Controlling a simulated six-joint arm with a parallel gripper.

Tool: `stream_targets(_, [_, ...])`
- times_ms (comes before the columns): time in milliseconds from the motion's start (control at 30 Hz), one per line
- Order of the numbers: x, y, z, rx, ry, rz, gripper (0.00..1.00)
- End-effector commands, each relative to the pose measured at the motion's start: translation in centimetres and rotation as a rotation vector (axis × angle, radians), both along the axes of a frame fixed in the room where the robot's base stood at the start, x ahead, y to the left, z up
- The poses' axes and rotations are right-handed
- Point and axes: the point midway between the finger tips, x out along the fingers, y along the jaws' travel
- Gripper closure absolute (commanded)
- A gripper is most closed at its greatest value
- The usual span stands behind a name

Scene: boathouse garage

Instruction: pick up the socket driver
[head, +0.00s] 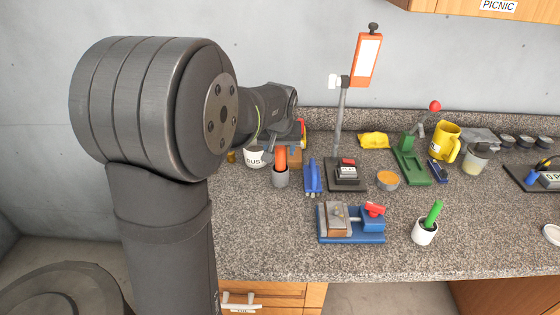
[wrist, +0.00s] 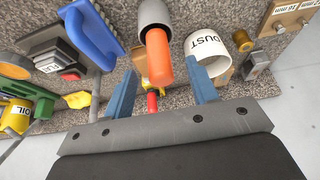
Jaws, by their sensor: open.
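An orange handle (head: 280,158), which may be the socket driver, stands in a grey cup (head: 281,178) on the counter. Its lower part is hidden in the cup. In the wrist view the orange handle (wrist: 159,62) points from the grey cup (wrist: 155,14) toward the space between my fingers. My gripper (wrist: 163,84) is open, with one blue finger on each side of the handle and visible space between. Nothing is held. In the head view my arm reaches behind the cup, and the fingertips are hard to make out.
A white cup marked DUST (wrist: 238,42) stands close beside the grey cup. A blue-handled tool (head: 312,176) lies on its other side. A blue vise (head: 350,226) and a white cup with a green handle (head: 424,232) stand nearer the front. The wall is close behind.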

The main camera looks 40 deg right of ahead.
Motion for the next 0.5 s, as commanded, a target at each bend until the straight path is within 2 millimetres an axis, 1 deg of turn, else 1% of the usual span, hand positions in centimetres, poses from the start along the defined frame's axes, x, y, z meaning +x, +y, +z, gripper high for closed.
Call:
stream_targets(167, [0.4,-0.4,-1.0,0.001,0.001,0.0,0.47])
stream_targets(400, [1.4,-1.6,-4.0,0.003,0.001,0.0,0.47])
stream_targets(500, [1.6,-1.9,-4.7,0.001,0.001,0.0,0.47])
